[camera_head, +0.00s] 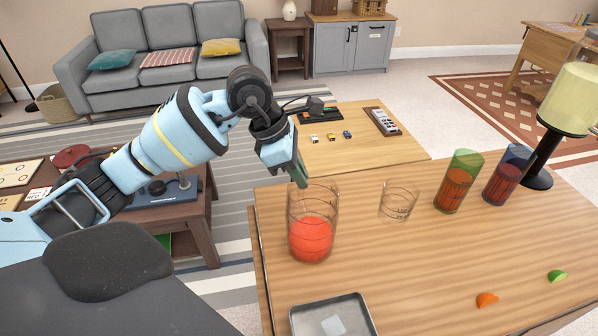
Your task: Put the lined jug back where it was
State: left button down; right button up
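A clear glass jug with dark lines around it (311,238) stands upright near the left edge of the wooden counter (430,270), with red liquid in its lower half. My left gripper (300,178) is at the jug's back left rim, fingers pointing down. The fingers are seen edge-on, so I cannot tell whether they are open or shut, or whether they touch the glass. A smaller, empty clear glass with markings (398,201) stands to the right of the jug. My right gripper is not in view.
A green-tinted glass (458,181) and a blue-tinted glass (506,176), both with reddish drink, stand farther right, near a lamp (570,100). A metal tray (365,308) lies in front of the jug. Orange (487,299) and lime (557,276) wedges lie at the front right.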

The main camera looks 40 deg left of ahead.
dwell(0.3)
pick_arm(q)
jog(key=c, duration=1.5)
grip_release()
jog(key=shift+f, duration=0.1)
jog(key=v, duration=1.2)
jog(key=shift+s, duration=0.1)
